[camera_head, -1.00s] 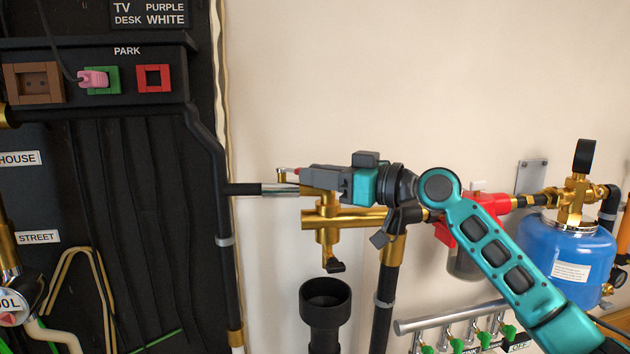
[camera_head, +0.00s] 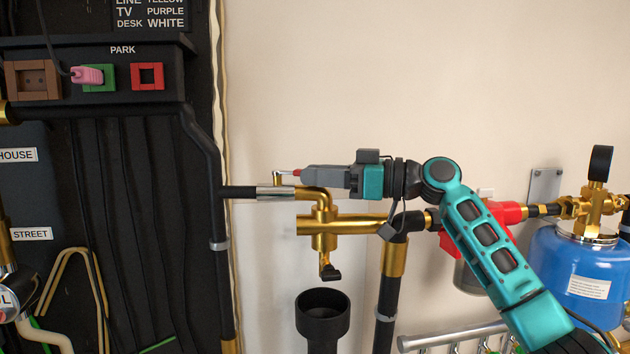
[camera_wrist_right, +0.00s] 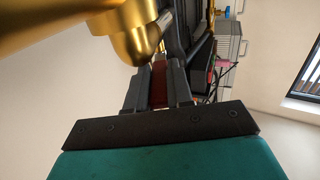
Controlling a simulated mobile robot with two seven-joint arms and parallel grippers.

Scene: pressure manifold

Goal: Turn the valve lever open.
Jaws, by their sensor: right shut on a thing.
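The valve lever (camera_head: 285,172) is a small metal arm with a red grip, above a brass valve body on the pipe at the middle of the head view. My right gripper (camera_head: 303,173) reaches in from the right, roughly level, and is shut on the lever's red grip. In the right wrist view the red grip (camera_wrist_right: 158,85) shows between the two grey fingers of my right gripper (camera_wrist_right: 160,88). The fingers hide most of the grip. My left gripper is not in view.
A brass pipe (camera_head: 350,224) with a downward spout runs just below my gripper, above a black funnel (camera_head: 323,316). A black panel (camera_head: 105,230) stands at the left. A blue tank (camera_head: 580,262) with brass fittings is at the right. The wall above is clear.

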